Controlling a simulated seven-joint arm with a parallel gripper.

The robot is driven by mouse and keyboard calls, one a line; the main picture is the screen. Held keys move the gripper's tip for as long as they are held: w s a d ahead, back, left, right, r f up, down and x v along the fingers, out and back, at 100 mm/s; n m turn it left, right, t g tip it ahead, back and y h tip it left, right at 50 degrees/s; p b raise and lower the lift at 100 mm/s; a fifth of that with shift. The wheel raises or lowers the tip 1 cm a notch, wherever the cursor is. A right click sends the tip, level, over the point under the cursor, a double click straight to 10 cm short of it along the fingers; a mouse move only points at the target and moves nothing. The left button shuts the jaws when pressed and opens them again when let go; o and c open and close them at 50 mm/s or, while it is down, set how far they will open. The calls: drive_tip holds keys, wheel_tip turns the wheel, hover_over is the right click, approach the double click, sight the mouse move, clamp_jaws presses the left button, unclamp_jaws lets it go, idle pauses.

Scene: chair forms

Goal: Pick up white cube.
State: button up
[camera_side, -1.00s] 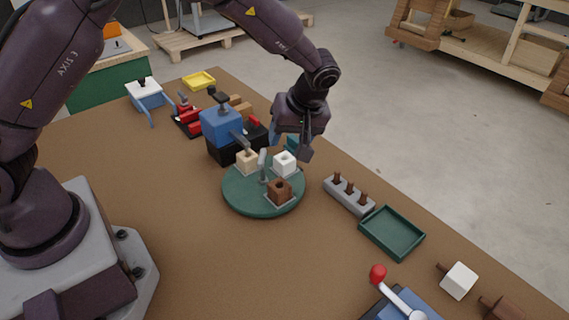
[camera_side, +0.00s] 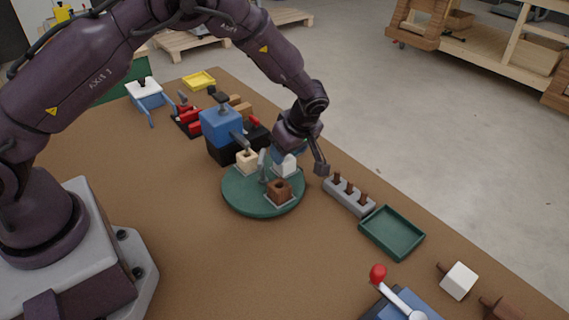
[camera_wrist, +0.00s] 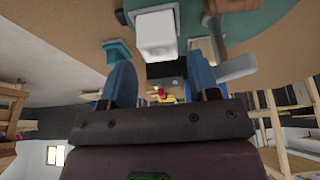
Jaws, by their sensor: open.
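The white cube (camera_side: 287,170) sits on the far right part of a round green turntable (camera_side: 236,199). In the wrist view the white cube (camera_wrist: 156,36) shows at the top, in line with the gap between my blue fingers. My gripper (camera_side: 297,162) is open and tilted, low beside the turntable, with its fingers spread around the cube's area. In the wrist view my gripper (camera_wrist: 161,72) holds nothing. A finger partly hides the cube in the side view. I cannot tell whether the fingers touch it.
A tan cube (camera_side: 247,161) and a brown cube (camera_side: 279,190) share the turntable, with a grey upright part (camera_side: 262,164) between. A blue and black machine (camera_side: 222,130) stands behind. A grey peg block (camera_side: 349,195) and a green tray (camera_side: 391,233) lie right. A white pegged block (camera_side: 459,281) lies farther right.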

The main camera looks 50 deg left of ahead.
drive_tip(key=x, duration=0.4)
drive_tip(key=shift+f, duration=0.2)
drive_tip(key=c, duration=0.7)
drive_tip(key=shift+o, duration=0.2)
drive_tip(key=shift+r, duration=0.1)
